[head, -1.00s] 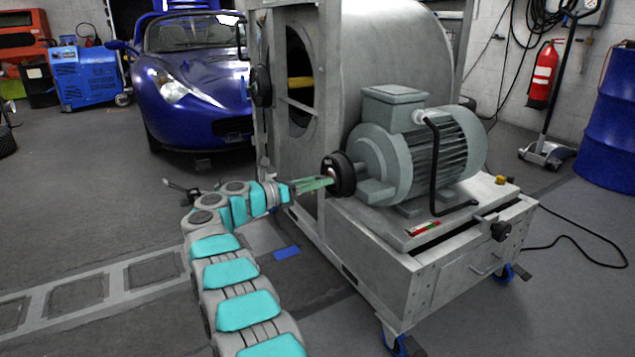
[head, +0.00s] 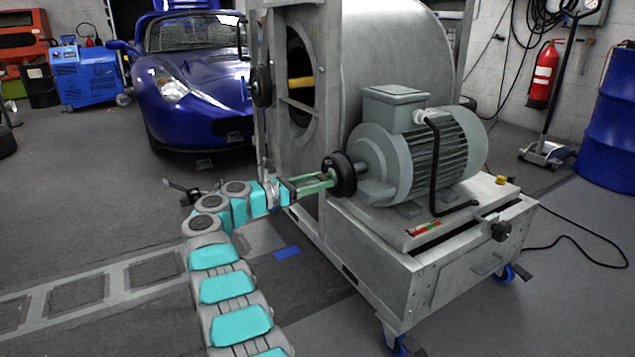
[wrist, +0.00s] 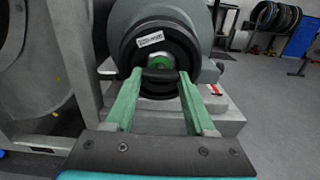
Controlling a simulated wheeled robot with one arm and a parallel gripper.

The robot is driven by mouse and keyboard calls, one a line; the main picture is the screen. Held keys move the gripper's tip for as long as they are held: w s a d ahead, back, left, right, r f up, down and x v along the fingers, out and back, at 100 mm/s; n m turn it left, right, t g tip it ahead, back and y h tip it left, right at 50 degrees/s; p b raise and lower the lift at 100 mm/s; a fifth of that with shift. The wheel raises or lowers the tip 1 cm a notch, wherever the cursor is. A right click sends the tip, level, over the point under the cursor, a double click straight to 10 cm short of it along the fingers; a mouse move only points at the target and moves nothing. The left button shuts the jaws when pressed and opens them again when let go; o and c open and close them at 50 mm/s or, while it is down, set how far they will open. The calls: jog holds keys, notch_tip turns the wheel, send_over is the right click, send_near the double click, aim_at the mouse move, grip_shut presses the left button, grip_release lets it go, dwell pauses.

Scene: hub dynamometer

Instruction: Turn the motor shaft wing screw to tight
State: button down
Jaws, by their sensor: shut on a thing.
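The grey motor (head: 418,150) sits on the steel test stand, with a black hub (head: 341,173) on its shaft facing my arm. In the wrist view the hub (wrist: 150,40) is a dark disc with a white label and a green centre. The dark wing screw (wrist: 160,75) sits at that centre, as a bar between my fingertips. My gripper (head: 328,180) has green fingers reaching straight to the hub. In the wrist view my gripper (wrist: 160,82) is shut on the wing screw, one finger on each side. The screw is hidden in the head view.
The stand's cabinet (head: 455,275) is below the motor, and the large blower housing (head: 390,50) is behind it. A blue car (head: 190,95) is at the back left. Floor to the left is open.

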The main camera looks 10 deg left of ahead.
jog(key=shift+c, duration=1.2)
grip_release()
jog(key=shift+s+a, duration=0.1)
jog(key=v, duration=0.7)
jog(key=shift+s+a, duration=0.2)
